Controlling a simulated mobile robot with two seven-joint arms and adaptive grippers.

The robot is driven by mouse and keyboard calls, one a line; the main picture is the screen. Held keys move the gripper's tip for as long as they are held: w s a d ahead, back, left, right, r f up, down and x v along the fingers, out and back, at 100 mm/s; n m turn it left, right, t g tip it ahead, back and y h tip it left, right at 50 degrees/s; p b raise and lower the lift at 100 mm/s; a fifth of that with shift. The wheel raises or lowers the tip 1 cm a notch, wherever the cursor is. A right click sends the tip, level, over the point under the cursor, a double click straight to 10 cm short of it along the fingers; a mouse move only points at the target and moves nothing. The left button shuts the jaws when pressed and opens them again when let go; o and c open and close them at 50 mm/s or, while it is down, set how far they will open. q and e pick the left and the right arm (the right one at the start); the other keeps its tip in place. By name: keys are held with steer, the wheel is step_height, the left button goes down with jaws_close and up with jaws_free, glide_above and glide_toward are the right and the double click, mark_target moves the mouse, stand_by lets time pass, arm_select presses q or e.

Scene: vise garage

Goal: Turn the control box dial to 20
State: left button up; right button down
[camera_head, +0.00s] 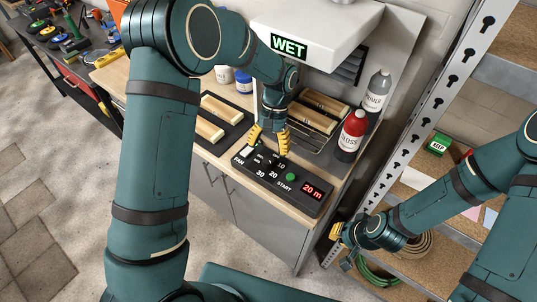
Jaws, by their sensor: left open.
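Wooden blocks lie on a dark mat (240,117) and a rack (322,140) behind the box. A red bottle (351,137) and a grey bottle (376,95) stand right of the rack. A lit WET sign (289,47) is on the hood above. A perforated shelf post (432,110) stands at the right.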

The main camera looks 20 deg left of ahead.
arm_select(q)
steer(key=shift+r, duration=1.35)
steer(key=shift+s, duration=0.1)
